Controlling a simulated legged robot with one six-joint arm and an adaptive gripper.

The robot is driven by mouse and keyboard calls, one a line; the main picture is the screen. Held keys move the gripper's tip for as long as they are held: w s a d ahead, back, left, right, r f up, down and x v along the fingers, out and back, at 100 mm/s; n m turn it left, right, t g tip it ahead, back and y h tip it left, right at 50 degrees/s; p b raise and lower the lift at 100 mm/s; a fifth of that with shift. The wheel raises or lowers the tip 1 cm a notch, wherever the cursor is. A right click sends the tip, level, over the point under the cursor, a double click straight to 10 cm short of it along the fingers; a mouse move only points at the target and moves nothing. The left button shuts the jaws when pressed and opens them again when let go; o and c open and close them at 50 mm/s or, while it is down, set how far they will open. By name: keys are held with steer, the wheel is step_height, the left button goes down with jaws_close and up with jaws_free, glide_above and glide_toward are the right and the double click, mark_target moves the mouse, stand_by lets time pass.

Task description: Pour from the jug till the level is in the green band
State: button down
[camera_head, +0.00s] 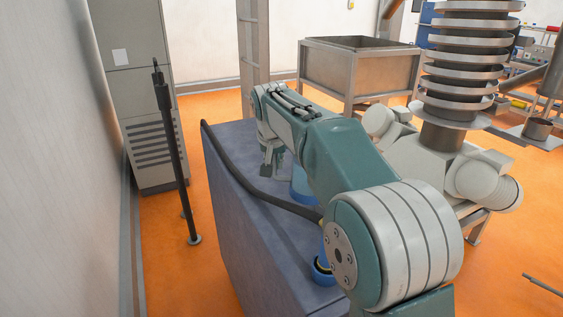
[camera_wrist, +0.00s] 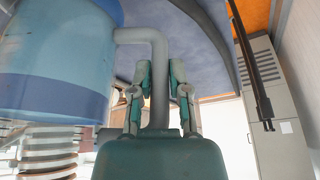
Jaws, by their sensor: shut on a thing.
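A pale blue jug (camera_wrist: 55,60) with a grey handle (camera_wrist: 158,75) fills the left of the wrist view, partly cut off by the frame edge. My gripper (camera_wrist: 158,75) is shut on the handle, one finger on each side of it. In the head view my gripper (camera_head: 270,165) is over the far part of the bench, and a blue body (camera_head: 301,188), apparently the jug, shows beside it, mostly behind my arm. A blue round vessel (camera_head: 321,275) stands nearer on the bench, partly hidden by my arm. No green band or liquid level can be made out.
A metal bin (camera_head: 355,75) and a spiral column (camera_head: 465,60) stand behind and right.

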steer(key=shift+w+a+r+m+t+y, duration=0.1)
steer(key=shift+a+r+m+t+y, duration=0.1)
steer(key=shift+r+y, duration=0.7)
steer(key=shift+a+r+m+t+y, duration=0.1)
steer(key=shift+a+r+y, duration=0.1)
steer(key=shift+r+y, duration=0.65)
steer(key=shift+r, duration=0.45)
steer(key=shift+r+y, duration=0.2)
steer(key=shift+y, duration=0.05)
steer(key=shift+r+m+t+y, duration=0.3)
steer(key=shift+r+y, duration=0.35)
steer(key=shift+y, duration=0.25)
stand_by(1.3)
steer(key=shift+d+r+y, duration=0.35)
steer(key=shift+r+y, duration=0.1)
steer(key=shift+y, duration=0.35)
stand_by(2.6)
